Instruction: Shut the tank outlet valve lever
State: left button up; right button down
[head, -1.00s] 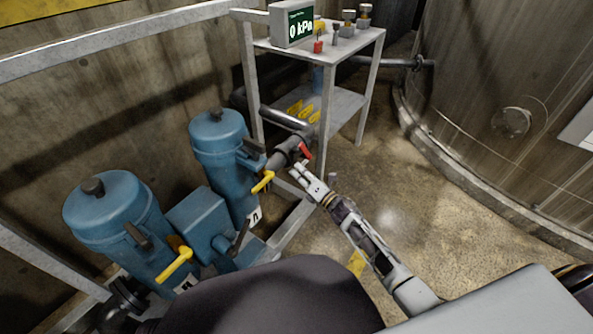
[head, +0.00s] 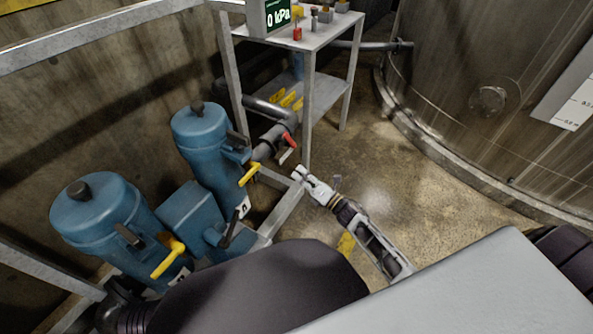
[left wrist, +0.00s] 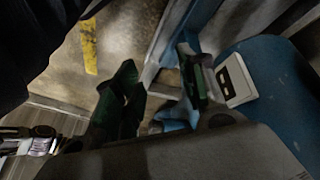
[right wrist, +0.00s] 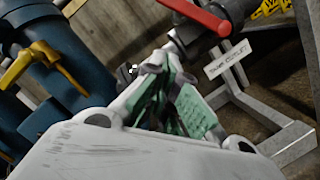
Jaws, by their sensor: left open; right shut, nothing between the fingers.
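The red tank outlet valve lever (head: 289,140) sits on a grey pipe beside the steel table frame. In the right wrist view the red lever (right wrist: 197,14) slants across the top, above a white tag (right wrist: 228,60) whose lettering seems to read "tank outlet". My right gripper (head: 298,172) is shut and empty, just below and right of the lever, apart from it. Its fingers (right wrist: 165,75) meet below the lever in the right wrist view. My left gripper (left wrist: 160,82) is open and empty near blue equipment; I cannot see it in the head view.
Two blue canisters (head: 95,205) stand at the left, with yellow levers (head: 168,256) (head: 249,174) nearby. A steel table (head: 325,35) carries a display reading 0 kPa (head: 278,17). A large tank (head: 460,60) stands right. Open floor (head: 365,155) lies between.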

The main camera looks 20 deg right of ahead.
pick_arm(q)
jog(key=shift+s, duration=0.15)
pick_arm(e)
jog(key=shift+s+d, duration=0.1)
pick_arm(q)
notch_tip(320, 180, down, 7)
jog(key=d+t+h+b, duration=0.1)
jog(key=b, duration=0.2)
jog(key=shift+w+d+n, duration=0.3)
jog(key=shift+w+d, duration=0.05)
jog(key=shift+d, duration=0.05)
pick_arm(e)
jog(key=shift+s+d+f+m, duration=0.1)
jog(key=shift+s+f+m, duration=0.2)
jog(key=shift+m, duration=0.4)
jog(key=shift+r, duration=0.1)
pick_arm(q)
jog(key=shift+f, duration=0.1)
